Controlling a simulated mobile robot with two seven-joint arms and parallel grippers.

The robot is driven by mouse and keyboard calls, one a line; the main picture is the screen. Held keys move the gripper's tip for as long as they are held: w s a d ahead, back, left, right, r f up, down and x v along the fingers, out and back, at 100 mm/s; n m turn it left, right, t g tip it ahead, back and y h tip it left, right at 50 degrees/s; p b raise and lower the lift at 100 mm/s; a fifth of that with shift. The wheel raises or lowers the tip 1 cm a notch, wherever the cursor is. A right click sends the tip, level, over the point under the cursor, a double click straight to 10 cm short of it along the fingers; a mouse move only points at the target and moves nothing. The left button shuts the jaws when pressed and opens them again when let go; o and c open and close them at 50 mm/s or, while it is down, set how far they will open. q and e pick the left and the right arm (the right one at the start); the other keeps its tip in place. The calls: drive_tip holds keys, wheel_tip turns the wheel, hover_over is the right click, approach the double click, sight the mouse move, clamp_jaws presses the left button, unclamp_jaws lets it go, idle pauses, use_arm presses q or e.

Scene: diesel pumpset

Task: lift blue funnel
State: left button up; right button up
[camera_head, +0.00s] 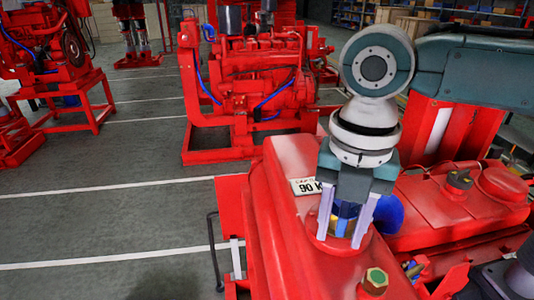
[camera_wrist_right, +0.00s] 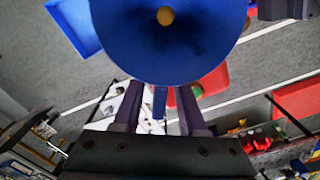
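The blue funnel (camera_head: 390,214) shows in the head view behind and to the right of my right gripper, above the red tank (camera_head: 290,230). My right gripper (camera_head: 341,238) points down with its two fingers apart. In the right wrist view the funnel (camera_wrist_right: 170,45) fills the top, with a yellow spot in its middle. A narrow blue part of it reaches between the fingers of my right gripper (camera_wrist_right: 158,90), with a gap visible on each side. The funnel's lower end is hidden in the head view.
A hex-topped cap (camera_head: 375,281) stands on the tank in front of the gripper. A white number plate (camera_head: 306,187) and a dark cap (camera_head: 459,180) are also on the red machine. Another red engine (camera_head: 255,80) stands behind. Grey floor (camera_head: 110,215) is clear at left.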

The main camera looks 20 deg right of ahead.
clamp_jaws()
drive_tip(key=shift+r, duration=0.15)
idle(0.4)
wheel_tip(320, 180, up, 10)
drive_tip(key=b, duration=0.4)
drive_tip(key=shift+w, duration=0.15)
wheel_tip(320, 180, up, 10)
